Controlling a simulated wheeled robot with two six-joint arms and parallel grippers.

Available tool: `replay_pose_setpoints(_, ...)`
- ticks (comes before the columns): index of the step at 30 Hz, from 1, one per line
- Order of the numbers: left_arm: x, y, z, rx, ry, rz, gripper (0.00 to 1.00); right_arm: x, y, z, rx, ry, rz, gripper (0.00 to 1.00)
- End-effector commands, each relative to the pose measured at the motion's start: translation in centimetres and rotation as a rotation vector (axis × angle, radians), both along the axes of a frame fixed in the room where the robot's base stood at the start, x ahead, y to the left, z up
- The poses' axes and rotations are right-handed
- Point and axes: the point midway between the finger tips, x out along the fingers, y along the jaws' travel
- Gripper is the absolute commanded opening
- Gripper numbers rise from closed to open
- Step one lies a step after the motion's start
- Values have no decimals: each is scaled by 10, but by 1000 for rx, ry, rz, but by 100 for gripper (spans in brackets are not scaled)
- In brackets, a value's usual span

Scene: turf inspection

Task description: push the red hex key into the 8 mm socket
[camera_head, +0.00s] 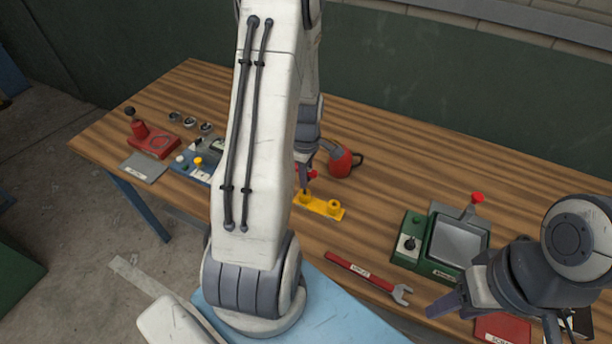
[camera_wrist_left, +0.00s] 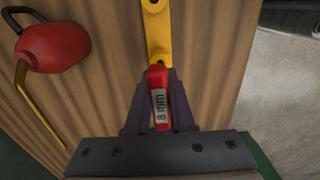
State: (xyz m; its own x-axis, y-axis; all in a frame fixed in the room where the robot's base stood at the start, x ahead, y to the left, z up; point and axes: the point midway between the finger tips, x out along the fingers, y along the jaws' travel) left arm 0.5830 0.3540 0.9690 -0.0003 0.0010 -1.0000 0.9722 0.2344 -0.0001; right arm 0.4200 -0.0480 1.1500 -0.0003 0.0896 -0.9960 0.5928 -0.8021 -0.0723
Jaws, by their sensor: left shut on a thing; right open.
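The red hex key (camera_wrist_left: 158,84), with a white label reading "8 mm", is between the fingers of my left gripper (camera_wrist_left: 157,105), which is shut on it. A little of its red handle (camera_head: 312,175) shows in the head view. The yellow socket block (camera_head: 320,208) lies on the bench under my left gripper (camera_head: 306,184); it also shows in the left wrist view (camera_wrist_left: 157,32). The key is over the block's near end in that view; its lower tip is hidden, so I cannot tell whether it is in a socket. My right gripper (camera_head: 498,315) is open and empty at the right.
A red oil can (camera_head: 340,163) stands close behind the block. A red wrench (camera_head: 362,272) lies in front. A green device with a screen (camera_head: 440,240) stands to the right. A red lever box (camera_head: 153,143) and a switch panel are at the left. Bare bench lies right of the block.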

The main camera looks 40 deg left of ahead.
Motion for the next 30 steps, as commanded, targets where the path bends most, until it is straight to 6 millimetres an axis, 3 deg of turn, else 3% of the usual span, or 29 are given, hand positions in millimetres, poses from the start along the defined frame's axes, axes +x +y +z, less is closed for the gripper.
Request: replay_pose_setpoints(30, 0, 0, -27, 0, 0, 0, 0, 0, 0, -20, 0, 0, 0, 50)
